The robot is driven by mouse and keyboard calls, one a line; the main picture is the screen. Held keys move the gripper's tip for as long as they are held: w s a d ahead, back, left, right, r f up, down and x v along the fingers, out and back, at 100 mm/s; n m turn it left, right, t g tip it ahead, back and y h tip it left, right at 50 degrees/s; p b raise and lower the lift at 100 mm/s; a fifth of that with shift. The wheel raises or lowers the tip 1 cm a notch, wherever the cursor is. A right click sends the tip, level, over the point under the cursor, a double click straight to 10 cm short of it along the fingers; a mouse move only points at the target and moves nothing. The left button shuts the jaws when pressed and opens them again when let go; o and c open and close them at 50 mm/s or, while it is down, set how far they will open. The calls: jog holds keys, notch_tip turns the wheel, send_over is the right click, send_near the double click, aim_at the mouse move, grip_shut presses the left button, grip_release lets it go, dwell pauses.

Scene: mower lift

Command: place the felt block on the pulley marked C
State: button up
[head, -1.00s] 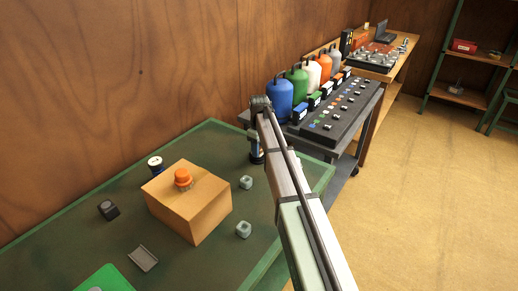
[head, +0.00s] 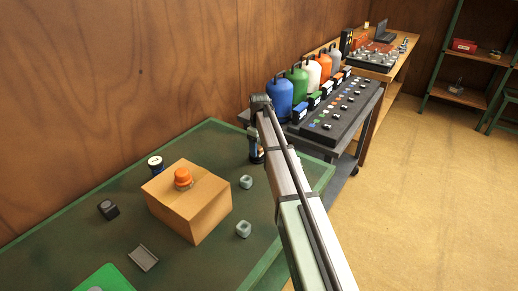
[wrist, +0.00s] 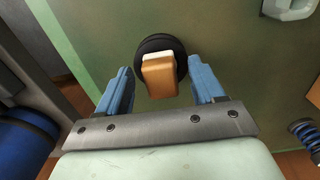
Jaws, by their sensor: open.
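In the wrist view, my gripper (wrist: 161,78) is open, with one blue finger on each side of an orange-brown block with a white end (wrist: 160,76), probably the felt block. The block is on or over a round black disc (wrist: 161,50). In the head view, my gripper (head: 257,152) is low over the far right corner of the green table, and my arm hides most of that spot. No letter C is legible, so I cannot tell which part is the marked pulley.
A cardboard box (head: 197,215) with an orange part (head: 183,178) on top stands mid-table. Two pale grey-green pieces (head: 246,182) (head: 243,229), a black piece (head: 108,208) and a grey tray (head: 143,258) lie around it. A cart (head: 340,120) with coloured tanks stands beyond the table.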

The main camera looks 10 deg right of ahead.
aim_at(259, 148)
notch_tip(259, 148, up, 12)
jog(key=shift+f, duration=0.25)
dwell(0.4)
